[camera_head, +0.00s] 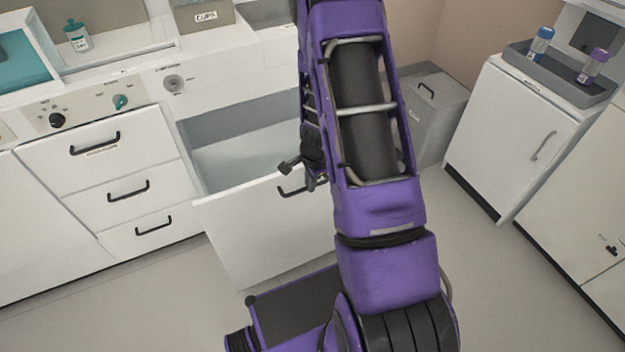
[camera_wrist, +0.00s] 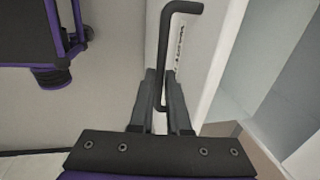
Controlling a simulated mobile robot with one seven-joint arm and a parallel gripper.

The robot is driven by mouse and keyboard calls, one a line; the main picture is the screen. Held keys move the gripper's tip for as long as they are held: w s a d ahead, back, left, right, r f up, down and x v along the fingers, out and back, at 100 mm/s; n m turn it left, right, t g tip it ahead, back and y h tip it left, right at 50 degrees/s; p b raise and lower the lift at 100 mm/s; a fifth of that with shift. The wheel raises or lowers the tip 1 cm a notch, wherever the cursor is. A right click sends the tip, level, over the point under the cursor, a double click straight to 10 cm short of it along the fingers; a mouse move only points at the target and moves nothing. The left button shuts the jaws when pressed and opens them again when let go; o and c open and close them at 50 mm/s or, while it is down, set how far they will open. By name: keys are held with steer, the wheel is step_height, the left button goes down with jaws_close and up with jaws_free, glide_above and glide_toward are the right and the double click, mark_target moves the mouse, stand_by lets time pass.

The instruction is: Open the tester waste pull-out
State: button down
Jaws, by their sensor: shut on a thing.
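The tester waste pull-out (camera_head: 262,228) is a white front drawn out from the cabinet, with its open inside showing behind the front. Its black bar handle (camera_head: 291,190) is partly hidden by my arm in the head view. In the wrist view the handle (camera_wrist: 181,8) runs down between the fingers of my gripper (camera_wrist: 166,88), which is shut on it. The white front (camera_wrist: 205,60) shows there beside the handle, with a label that is too small to read. In the head view my gripper (camera_head: 308,178) is largely hidden behind my arm.
Three closed drawers (camera_head: 115,178) stand left of the pull-out. A grey lidded bin (camera_head: 436,110) and a white cabinet (camera_head: 510,140) with a tray (camera_head: 560,75) stand to the right. Grey floor (camera_head: 480,270) is clear between the pull-out and the right-hand cabinets.

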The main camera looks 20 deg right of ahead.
steer(key=shift+s, duration=0.3)
steer(key=c, duration=0.9)
jaws_free()
steer(key=s+r+p, duration=0.1)
steer(key=r, duration=0.4)
steer(key=s+r+p, duration=0.1)
steer(key=r+p, duration=0.1)
steer(key=r, duration=0.4)
steer(key=s+r+p, duration=0.1)
steer(key=r+p, duration=0.1)
steer(key=r, duration=0.4)
steer(key=shift+s+r, duration=0.1)
steer(key=shift+s, duration=0.15)
steer(key=shift+d, duration=0.1)
